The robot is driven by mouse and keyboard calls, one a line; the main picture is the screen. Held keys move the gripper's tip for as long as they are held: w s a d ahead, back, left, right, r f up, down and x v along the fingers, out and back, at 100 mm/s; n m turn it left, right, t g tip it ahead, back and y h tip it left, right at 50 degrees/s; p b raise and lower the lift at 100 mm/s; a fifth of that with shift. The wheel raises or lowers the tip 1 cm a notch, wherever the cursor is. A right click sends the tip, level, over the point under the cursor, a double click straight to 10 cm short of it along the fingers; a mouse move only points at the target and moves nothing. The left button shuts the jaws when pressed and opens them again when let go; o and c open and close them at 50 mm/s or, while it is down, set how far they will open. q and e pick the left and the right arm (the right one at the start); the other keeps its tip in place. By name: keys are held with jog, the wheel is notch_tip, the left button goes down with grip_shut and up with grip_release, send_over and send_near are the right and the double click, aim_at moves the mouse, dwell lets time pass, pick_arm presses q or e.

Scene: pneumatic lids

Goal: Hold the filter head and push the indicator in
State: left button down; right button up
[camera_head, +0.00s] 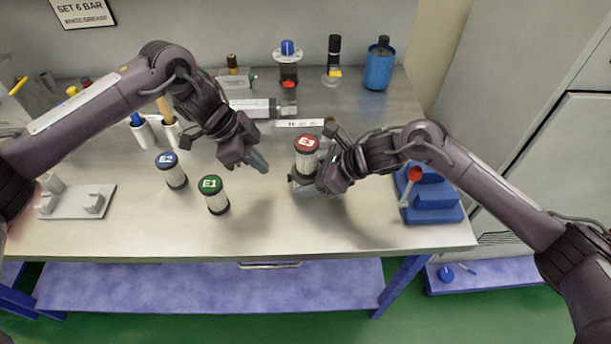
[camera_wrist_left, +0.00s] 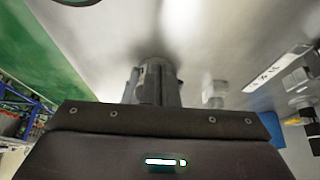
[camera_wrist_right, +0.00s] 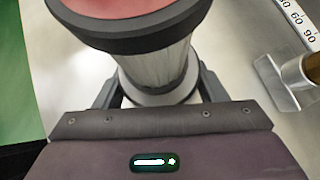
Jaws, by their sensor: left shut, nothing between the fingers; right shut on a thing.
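The filter marked E3, with a red top (camera_head: 307,143) and a pale ribbed body, stands upright at the middle of the bench. My right gripper (camera_head: 303,185) is shut on its lower part. In the right wrist view, the filter's clear body (camera_wrist_right: 155,72) sits between the fingers, under a dark rim and red cap. My left gripper (camera_head: 259,164) is shut and empty, left of E3 and apart from it, pointing down and right. Its closed fingers show in the left wrist view (camera_wrist_left: 155,85). I cannot make out the indicator in any view.
Filters E2 (camera_head: 172,170) and E1 (camera_head: 214,195) stand to the left. A grey bracket plate (camera_head: 75,202) lies at far left, a blue fixture with a red knob (camera_head: 432,195) at right. A ruler strip (camera_head: 300,123) and fittings stand behind. The front bench is clear.

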jog(key=shift+d+f, duration=0.1)
jog(key=shift+f, duration=0.1)
pick_arm(q)
jog(key=v, duration=1.2)
pick_arm(e)
jog(key=o, duration=1.1)
jog(key=shift+w, duration=0.1)
jog(key=shift+r, duration=0.1)
